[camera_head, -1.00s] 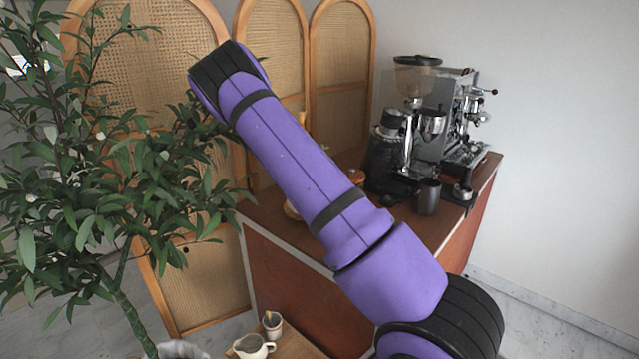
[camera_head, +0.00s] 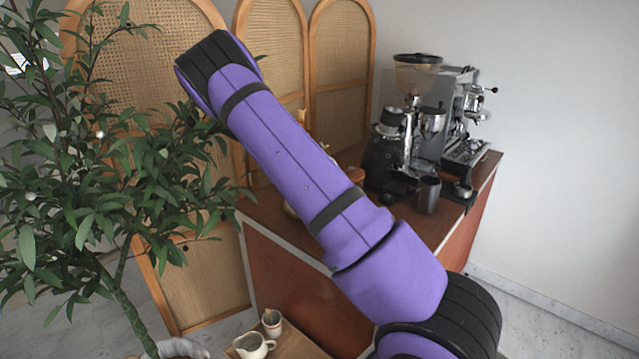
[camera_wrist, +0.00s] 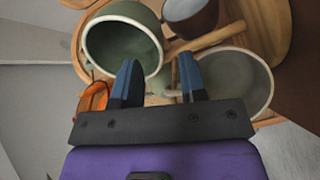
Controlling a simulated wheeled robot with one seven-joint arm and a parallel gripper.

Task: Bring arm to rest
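My purple arm (camera_head: 300,170) stretches across the head view from the lower right to the upper left, in front of the coffee cart (camera_head: 300,285). My gripper is out of sight in the head view. In the wrist view my gripper (camera_wrist: 158,75) shows two dark blue fingers, apart, with nothing held between them. Beyond the fingers are a green cup (camera_wrist: 122,40) at the left and a grey-green bowl-like cup (camera_wrist: 235,82) at the right. I cannot tell how far the fingertips are from them.
A leafy plant (camera_head: 100,180) stands left of my arm, before cane screens (camera_head: 340,70). The grinder (camera_head: 415,75) and espresso machine (camera_head: 462,110) stand on the cart's right. A cream pitcher (camera_head: 252,346) and a small cup (camera_head: 271,322) sit low in front. A brown cup (camera_wrist: 190,17) shows in the wrist view.

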